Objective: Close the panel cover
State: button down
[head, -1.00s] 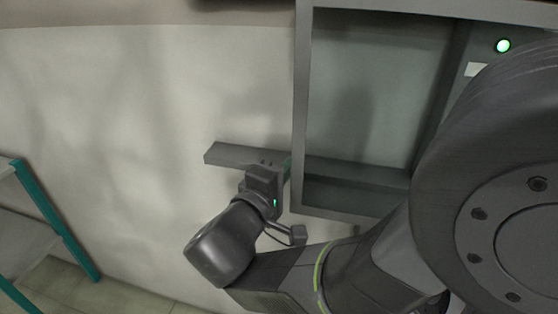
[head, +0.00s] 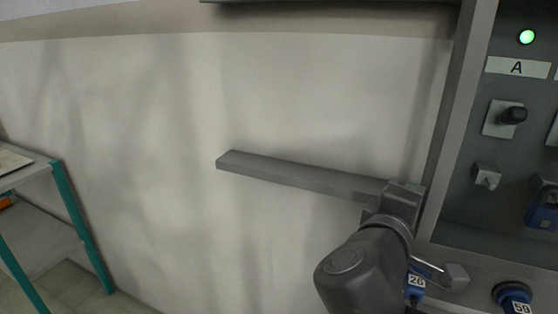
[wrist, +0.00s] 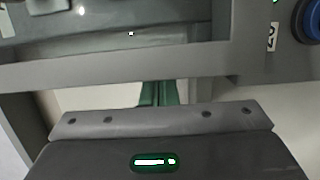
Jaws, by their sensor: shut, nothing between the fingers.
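The panel cover has a grey frame with a see-through window. In the head view its frame (head: 478,80) appears along the left side of the control panel (head: 475,135). I cannot tell whether it lies flush. In the wrist view a grey frame rail (wrist: 110,75) crosses above the gripper. My gripper (head: 408,186) is shut and empty, beside the lower left of that frame. Its green fingertips show in the wrist view (wrist: 160,95), close to the rail. I cannot tell whether they touch it.
The panel carries a green lamp (head: 527,37), a label "A" (head: 517,67), knobs and blue parts. A teal-legged shelf (head: 80,225) stands at the left.

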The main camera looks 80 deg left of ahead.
aim_at(436, 203)
jog(key=shift+w+d+b, duration=0.35)
jog(key=shift+w+d, duration=0.25)
jog(key=shift+w, duration=0.2)
jog(key=shift+w+d+b, duration=0.3)
jog(key=shift+w+d, duration=0.3)
jog(key=shift+w, duration=0.2)
jog(key=shift+f, duration=0.1)
